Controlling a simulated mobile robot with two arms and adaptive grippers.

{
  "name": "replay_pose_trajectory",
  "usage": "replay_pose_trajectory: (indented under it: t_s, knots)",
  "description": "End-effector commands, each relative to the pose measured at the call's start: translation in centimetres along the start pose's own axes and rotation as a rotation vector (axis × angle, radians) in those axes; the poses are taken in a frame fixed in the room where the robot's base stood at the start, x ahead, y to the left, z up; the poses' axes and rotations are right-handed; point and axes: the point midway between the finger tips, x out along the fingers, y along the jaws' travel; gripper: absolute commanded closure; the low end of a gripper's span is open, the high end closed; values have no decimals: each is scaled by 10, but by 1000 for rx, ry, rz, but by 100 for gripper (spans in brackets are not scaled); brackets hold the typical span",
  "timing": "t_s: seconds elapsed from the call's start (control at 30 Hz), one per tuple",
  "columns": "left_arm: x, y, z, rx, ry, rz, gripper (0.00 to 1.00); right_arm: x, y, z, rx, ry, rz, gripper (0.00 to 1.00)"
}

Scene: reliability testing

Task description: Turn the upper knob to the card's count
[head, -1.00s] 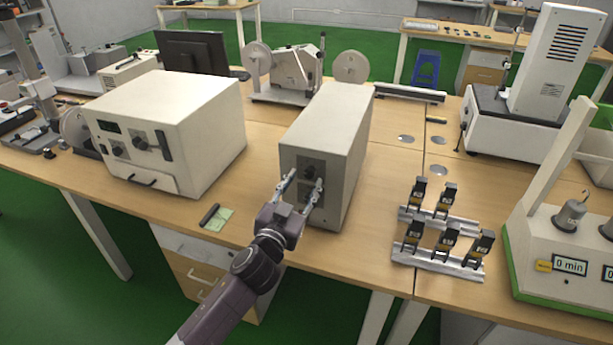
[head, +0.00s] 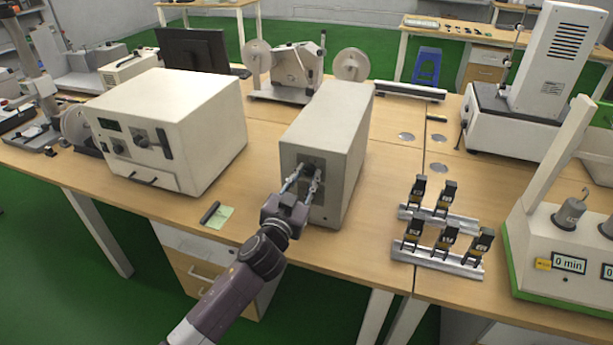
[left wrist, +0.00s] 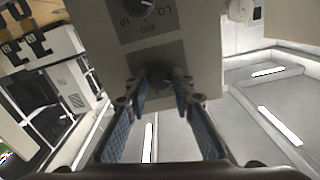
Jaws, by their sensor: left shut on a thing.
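The light grey box (head: 345,140) stands on the wooden table with two dark knobs on its front. My left gripper (head: 308,174) is at the upper knob, its fingers on both sides of it. In the left wrist view, which is upside down, the upper knob (left wrist: 160,78) sits between the fingertips, and my left gripper (left wrist: 160,92) is shut on it. The lower knob (left wrist: 141,7) shows above it there, with LO, MID and HI labels. A pale green card (head: 222,220) lies on the table left of the box; its marks are too small to read. My right gripper is out of view.
A larger white device (head: 180,125) stands left of the box. A dark bar (head: 210,212) lies by the card. Rails with several black clamps (head: 440,235) stand to the right. The tabletop between the box and the rails is clear.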

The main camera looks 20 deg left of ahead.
Motion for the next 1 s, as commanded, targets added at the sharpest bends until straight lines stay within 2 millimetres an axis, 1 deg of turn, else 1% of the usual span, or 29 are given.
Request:
replay_pose_trajectory:
  t_s: [0.17,0.37,0.57,1.0]
  knots:
    - [0,0,0,18,0,1,100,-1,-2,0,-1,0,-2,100]
    - [0,0,0,99,0,1,100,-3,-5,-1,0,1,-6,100]
    - [0,0,-1,251,0,0,100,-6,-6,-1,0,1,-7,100]
    - [0,0,-1,670,1,0,100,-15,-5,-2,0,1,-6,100]
